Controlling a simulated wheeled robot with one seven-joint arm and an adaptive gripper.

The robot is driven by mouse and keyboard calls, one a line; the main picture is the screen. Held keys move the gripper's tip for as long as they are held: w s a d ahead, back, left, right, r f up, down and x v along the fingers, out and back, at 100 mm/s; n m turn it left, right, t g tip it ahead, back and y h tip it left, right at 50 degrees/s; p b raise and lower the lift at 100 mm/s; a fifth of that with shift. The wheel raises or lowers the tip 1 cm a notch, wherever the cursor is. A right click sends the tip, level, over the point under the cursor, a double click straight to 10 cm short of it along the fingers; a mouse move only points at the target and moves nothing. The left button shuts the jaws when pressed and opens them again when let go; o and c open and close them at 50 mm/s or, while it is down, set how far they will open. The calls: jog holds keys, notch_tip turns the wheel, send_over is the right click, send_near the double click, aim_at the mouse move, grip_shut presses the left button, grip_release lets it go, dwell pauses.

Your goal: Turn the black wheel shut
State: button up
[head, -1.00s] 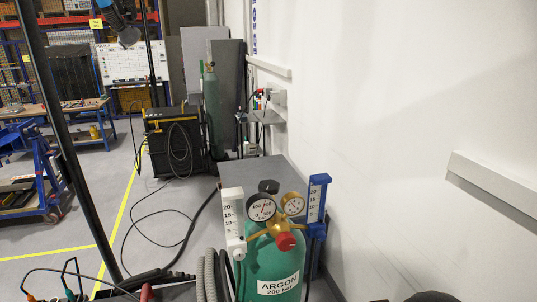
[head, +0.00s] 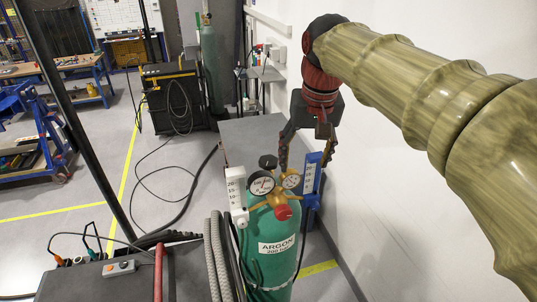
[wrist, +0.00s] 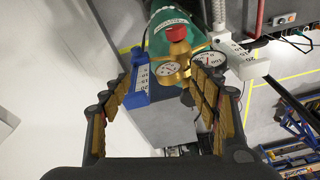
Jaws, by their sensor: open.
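The black wheel (head: 268,161) sits on top of the green argon cylinder (head: 270,225), behind the dial gauges, partly hidden by them. A brass regulator with a red knob (head: 282,212) and two round gauges (head: 262,183) is on the cylinder's near side. My gripper (head: 305,163) is open and empty, fingers pointing down, above and to the right of the wheel in the head view. In the wrist view my gripper (wrist: 167,65) has its fingers spread, with the blue flowmeter (wrist: 138,88) by one finger and the gauges by the other.
A white flowmeter (head: 236,190) stands left of the gauges and a blue one (head: 310,175) right of them, close to my fingers. Grey hoses (head: 218,260) run down at the cylinder's left. A grey box top (head: 250,135) lies behind, and a white wall (head: 400,180) is on the right.

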aim_at(269, 159)
jog(key=w+a, duration=0.2)
jog(key=w, duration=0.2)
jog(key=w+a+g, duration=0.1)
jog(key=w+a, duration=0.1)
jog(key=w, duration=0.3)
jog(key=w+a+f+g, duration=0.1)
jog(key=w+a, duration=0.2)
jog(key=w, duration=0.1)
jog(key=shift+w+m, duration=0.15)
jog(key=shift+m, duration=0.15)
jog(key=shift+w+f, duration=0.1)
jog(key=shift+f, duration=3.85)
jog(key=c, duration=0.4)
jog(key=c, duration=0.7)
jog(key=shift+c, duration=0.4)
